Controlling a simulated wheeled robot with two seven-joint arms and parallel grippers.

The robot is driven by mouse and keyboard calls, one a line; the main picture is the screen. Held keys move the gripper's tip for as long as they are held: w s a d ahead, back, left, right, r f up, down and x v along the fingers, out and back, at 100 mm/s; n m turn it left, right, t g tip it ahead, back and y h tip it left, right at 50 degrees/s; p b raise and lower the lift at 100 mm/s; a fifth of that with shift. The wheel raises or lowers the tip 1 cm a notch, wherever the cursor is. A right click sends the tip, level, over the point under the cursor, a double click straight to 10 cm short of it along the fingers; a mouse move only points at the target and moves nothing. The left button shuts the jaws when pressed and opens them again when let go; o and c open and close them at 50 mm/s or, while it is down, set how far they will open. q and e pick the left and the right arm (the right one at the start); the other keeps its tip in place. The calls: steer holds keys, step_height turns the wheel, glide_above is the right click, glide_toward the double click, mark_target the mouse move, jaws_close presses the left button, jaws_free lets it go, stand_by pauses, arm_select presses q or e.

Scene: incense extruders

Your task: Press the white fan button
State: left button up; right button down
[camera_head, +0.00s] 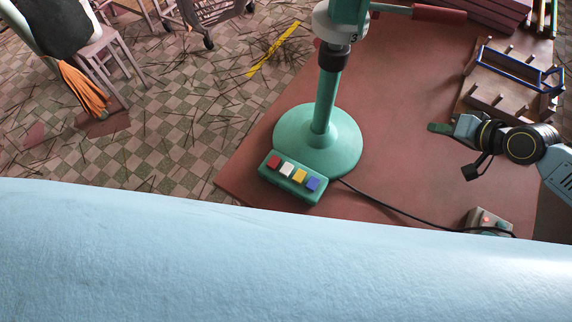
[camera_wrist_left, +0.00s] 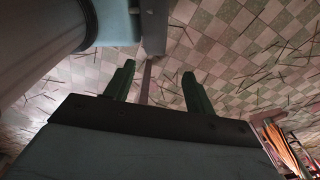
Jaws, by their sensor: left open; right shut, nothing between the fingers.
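The white button (camera_head: 286,169) sits on a green button box (camera_head: 297,190) in the head view, between a red button (camera_head: 274,162) and a yellow button (camera_head: 299,176), with a blue button (camera_head: 313,184) at the right end. The box lies in front of the round green base (camera_head: 345,150) of a stand, near the table's left edge. My right gripper (camera_head: 438,128) is shut and empty, well to the right of the box, its fingers pointing left. My left gripper (camera_wrist_left: 158,80) is open and empty in the left wrist view, with tiled floor behind it; the head view does not show it.
A green post (camera_head: 327,98) rises from the stand base. A black cable (camera_head: 400,215) runs right across the red table (camera_head: 400,90) towards a small grey box (camera_head: 482,220). A wooden rack with a blue frame (camera_head: 510,65) stands at the right. A light blue surface (camera_head: 250,265) covers the foreground.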

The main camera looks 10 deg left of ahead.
arm_select(q)
steer(key=shift+c, duration=0.3)
steer(key=shift+w, duration=0.15)
jaws_close()
stand_by(1.1)
